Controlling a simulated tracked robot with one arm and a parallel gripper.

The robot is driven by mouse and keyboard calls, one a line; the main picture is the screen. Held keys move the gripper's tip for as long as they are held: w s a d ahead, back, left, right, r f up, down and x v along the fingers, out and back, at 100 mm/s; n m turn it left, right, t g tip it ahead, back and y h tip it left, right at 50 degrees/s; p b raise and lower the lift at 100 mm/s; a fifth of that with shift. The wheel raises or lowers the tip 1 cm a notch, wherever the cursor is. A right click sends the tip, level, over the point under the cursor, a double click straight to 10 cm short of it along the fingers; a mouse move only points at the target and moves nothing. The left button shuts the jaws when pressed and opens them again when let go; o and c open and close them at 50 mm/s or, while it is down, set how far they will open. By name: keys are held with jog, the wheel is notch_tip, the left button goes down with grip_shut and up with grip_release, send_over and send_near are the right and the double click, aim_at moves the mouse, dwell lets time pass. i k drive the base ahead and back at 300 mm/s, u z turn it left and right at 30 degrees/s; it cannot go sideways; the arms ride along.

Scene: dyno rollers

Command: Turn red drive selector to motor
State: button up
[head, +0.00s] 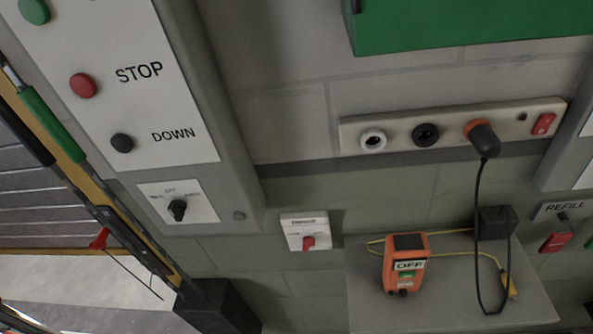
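A small white switch box (293,231) is mounted on the wall near the lower middle of the head view. It has a red rotary knob (308,243) on its lower part, which looks like the red drive selector. A dark label strip sits above the knob, but its text is too small to read, so I cannot tell which position the knob points to. Nothing touches the knob. I cannot make out my gripper in this view.
A grey control panel (232,150) with STOP and DOWN buttons and a black rotary knob (177,210) is on the left. A socket strip (400,130) with a plugged cable is at upper right. An orange device (404,262) marked OFF stands on a grey shelf (450,310).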

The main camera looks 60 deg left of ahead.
aim_at(309, 242)
jog(key=k, duration=1.1)
jog(key=u, duration=0.4)
jog(key=i, duration=1)
jog(key=z, duration=0.05)
